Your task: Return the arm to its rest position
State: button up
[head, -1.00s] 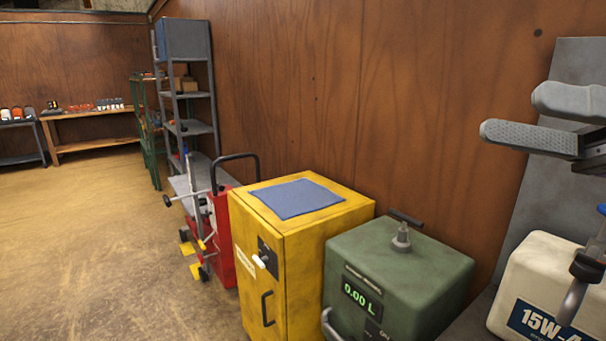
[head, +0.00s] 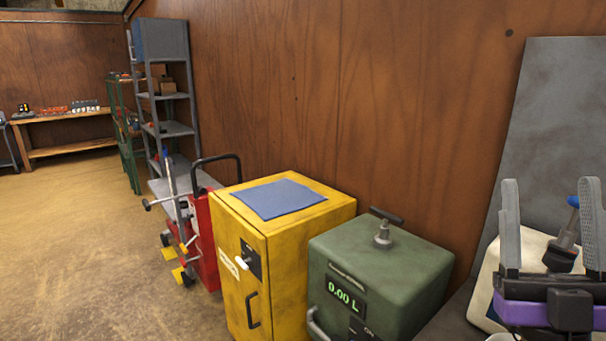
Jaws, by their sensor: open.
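My gripper (head: 550,229) is at the right edge of the head view. Its two grey ribbed fingers point up and stand wide apart, with nothing held between them. A dark bar and a purple part of my arm show below the fingers. Behind the gripper stands a cream container (head: 484,283), partly hidden by it. A dark fitting with a blue top (head: 567,235) shows between the fingers, farther back; whether it touches them I cannot tell.
A green box (head: 410,275) with a 0.00 L display stands left of the gripper. Beside it are a yellow cabinet (head: 287,264) with a blue cloth (head: 282,199) and a red wheeled unit (head: 203,238). A grey panel (head: 545,130) leans behind. Floor at left is open.

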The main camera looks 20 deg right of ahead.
jog(key=s+a+f+m+g+y, duration=0.1)
jog(key=s+a+f+m+g, duration=0.15)
jog(key=f, duration=0.55)
jog(key=s+a+f+m+g, duration=0.1)
jog(key=a+f+g, duration=0.25)
jog(key=f, duration=0.45)
jog(key=s+a+f+m+g+y, duration=0.1)
jog(key=a+f+m+g, duration=0.15)
jog(key=f, duration=0.55)
jog(key=s+a+f+n+g+y, duration=0.2)
jog(key=s+a+f+g+y, duration=0.1)
jog(key=s+f, duration=0.3)
jog(key=s+a+f+n+g+y, duration=0.3)
jog(key=s+f, duration=0.4)
jog(key=s, duration=0.3)
jog(key=shift+s+a+y, duration=0.3)
jog(key=shift+a+y, duration=0.25)
jog(key=shift+y, duration=0.15)
